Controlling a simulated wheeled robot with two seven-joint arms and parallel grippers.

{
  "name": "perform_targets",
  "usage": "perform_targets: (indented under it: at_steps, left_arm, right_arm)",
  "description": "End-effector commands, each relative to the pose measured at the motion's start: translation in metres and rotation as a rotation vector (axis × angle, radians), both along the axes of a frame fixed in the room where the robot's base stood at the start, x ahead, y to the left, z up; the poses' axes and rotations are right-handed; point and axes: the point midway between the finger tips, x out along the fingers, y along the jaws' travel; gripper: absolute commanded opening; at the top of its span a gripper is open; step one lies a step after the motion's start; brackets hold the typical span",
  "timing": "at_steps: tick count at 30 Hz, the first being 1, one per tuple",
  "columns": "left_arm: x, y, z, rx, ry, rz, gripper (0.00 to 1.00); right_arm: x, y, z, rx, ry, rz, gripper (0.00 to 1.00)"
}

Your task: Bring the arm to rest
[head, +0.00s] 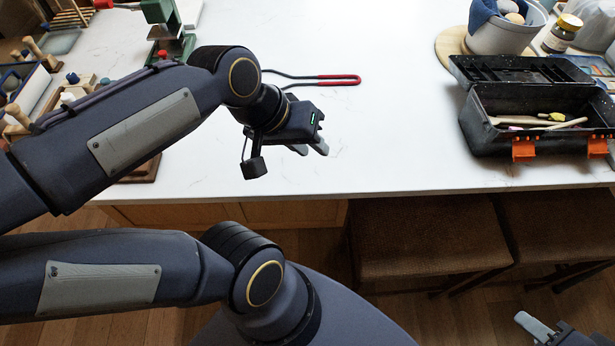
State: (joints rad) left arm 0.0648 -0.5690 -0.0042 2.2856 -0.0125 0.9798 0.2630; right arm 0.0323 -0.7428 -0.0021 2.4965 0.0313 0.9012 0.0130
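My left gripper (311,149) hangs over the front part of the white counter (400,130), near its front edge. Its two grey fingertips show apart, with nothing between them. My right gripper (538,328) shows only in part at the bottom right corner, low in front of the counter. One grey finger is visible there; the rest is cut off by the frame edge, and I see nothing held.
A red-and-black looped tool (338,79) lies behind my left gripper. An open black toolbox (540,119) with orange latches stands at the right. A grey bucket (503,35) and a jar (562,33) stand behind it. Brown stools (425,240) are under the counter. The counter's middle is clear.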

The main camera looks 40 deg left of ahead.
Motion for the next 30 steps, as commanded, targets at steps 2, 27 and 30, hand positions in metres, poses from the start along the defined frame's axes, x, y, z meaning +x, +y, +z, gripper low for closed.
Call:
perform_targets:
  at_steps: [2,27,30]
  left_arm:
    - [-0.022,-0.016,-0.016,0.032,-0.064,-0.107,0.27]
    - [-0.040,-0.030,-0.035,0.073,-0.123,-0.221,0.27]
    - [-0.040,-0.030,-0.035,0.073,-0.123,-0.221,0.27]
  right_arm:
    - [0.000,0.000,0.000,0.000,0.000,0.000,0.36]
    - [0.000,0.000,0.000,0.000,0.000,0.000,0.36]
    - [0.000,0.000,0.000,0.000,0.000,0.000,0.36]
